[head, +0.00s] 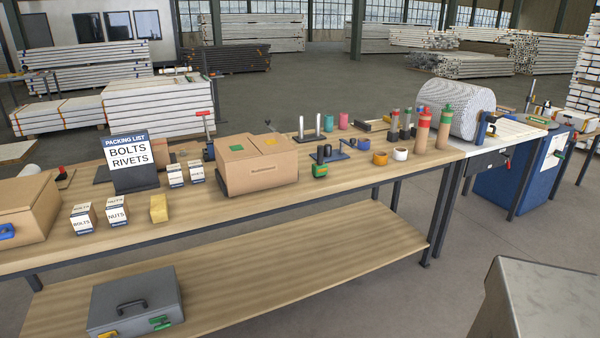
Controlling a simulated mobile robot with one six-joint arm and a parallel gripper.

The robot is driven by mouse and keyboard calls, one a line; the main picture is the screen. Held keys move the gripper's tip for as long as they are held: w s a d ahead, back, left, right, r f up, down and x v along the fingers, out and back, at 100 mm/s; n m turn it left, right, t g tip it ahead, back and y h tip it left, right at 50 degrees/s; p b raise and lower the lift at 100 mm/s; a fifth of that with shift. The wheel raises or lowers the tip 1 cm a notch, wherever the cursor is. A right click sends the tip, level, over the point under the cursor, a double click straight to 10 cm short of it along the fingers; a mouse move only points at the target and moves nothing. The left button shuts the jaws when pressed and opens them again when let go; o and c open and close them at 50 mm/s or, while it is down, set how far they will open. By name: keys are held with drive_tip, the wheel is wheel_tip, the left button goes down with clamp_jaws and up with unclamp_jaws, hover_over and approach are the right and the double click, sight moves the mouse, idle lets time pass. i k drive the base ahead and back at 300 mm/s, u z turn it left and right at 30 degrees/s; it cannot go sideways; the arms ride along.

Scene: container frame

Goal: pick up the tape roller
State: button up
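No item is plainly marked as the tape roller, and I cannot tell for sure which one it is. A small green-and-black item (320,171) sits in front of that device, near the bench's front edge. My gripper is not in view.
The cardboard box (258,178) stands mid-bench. Red- and green-capped bottles (422,132) stand right of the tape rolls. A large wrap roll (450,108) is behind them. A packing list sign (130,165) and small boxes stand left. A grey toolbox (135,300) sits on the lower shelf.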

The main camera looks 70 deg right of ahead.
sight(320, 169)
drive_tip(key=u, duration=0.35)
drive_tip(key=k, duration=1.2)
drive_tip(key=z, duration=1.2)
drive_tip(key=i, duration=1.05)
drive_tip(key=u, duration=0.05)
